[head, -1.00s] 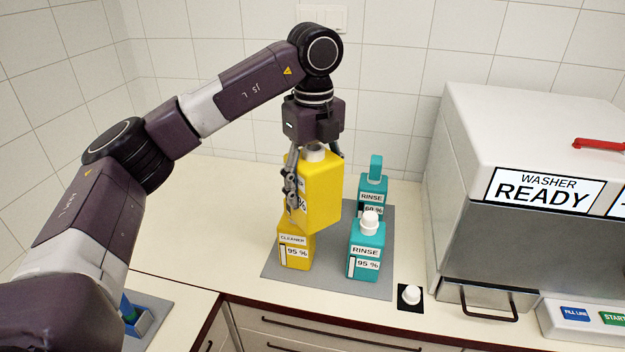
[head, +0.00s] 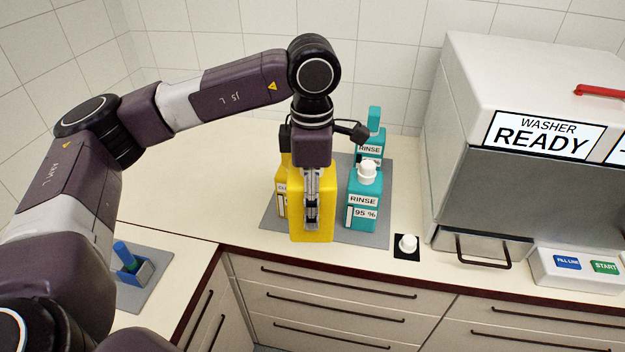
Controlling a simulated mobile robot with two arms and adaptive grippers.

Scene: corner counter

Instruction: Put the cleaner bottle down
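My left gripper (head: 312,222) is over a yellow cleaner bottle (head: 326,222), with one finger down its front face; the far finger is hidden. The bottle looks upright, with its label turned away or covered. Its base overlaps the front edge of the grey mat (head: 376,222); I cannot tell whether it touches down. A second yellow cleaner bottle (head: 281,195) stands on the mat behind and to the left, mostly covered. My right gripper is not in view.
Two teal rinse bottles stand on the mat's right side, one in front (head: 362,212), one behind (head: 371,150). A white knob (head: 407,243) on a black square lies right of the mat, near the washer (head: 500,190). A blue holder (head: 135,268) is front left. Counter left of the mat is clear.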

